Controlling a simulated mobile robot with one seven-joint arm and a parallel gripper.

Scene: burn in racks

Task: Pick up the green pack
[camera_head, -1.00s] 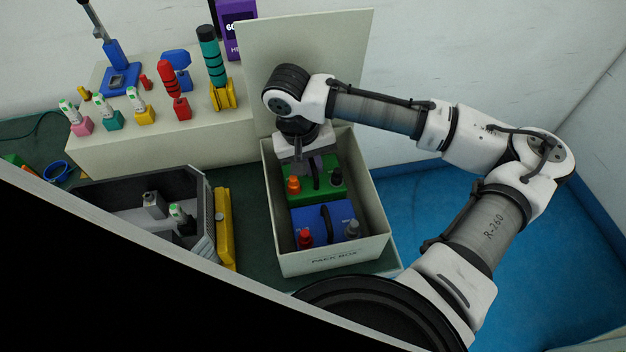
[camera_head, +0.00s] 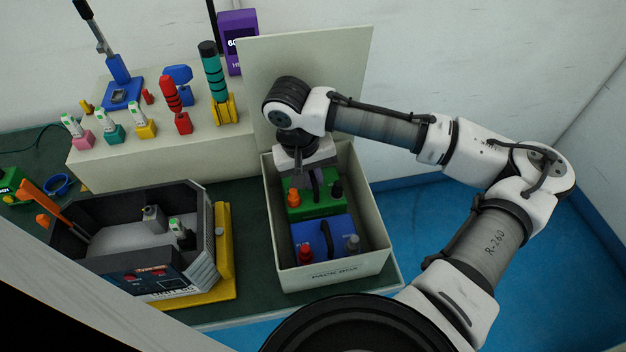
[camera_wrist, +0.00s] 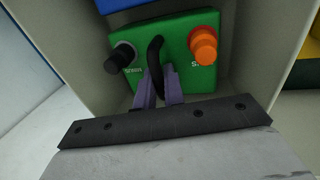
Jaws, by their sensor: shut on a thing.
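The green pack (camera_head: 322,206) sits in the back part of the pack box (camera_head: 330,270), with an orange knob on its left and a black knob on its right in the head view. My gripper (camera_head: 317,178) reaches down into the box from above. In the wrist view, my gripper (camera_wrist: 159,88) is shut on the black handle of the green pack (camera_wrist: 180,78), between the black and orange knobs. Whether the pack's underside touches the box floor is hidden.
A blue pack (camera_head: 324,238) with a red and a grey knob sits in front of the green pack in the same box. The box's raised lid (camera_head: 310,75) stands behind. A dark open tray (camera_head: 200,230) is to the left, and a cream shelf (camera_head: 160,160) holds several tools.

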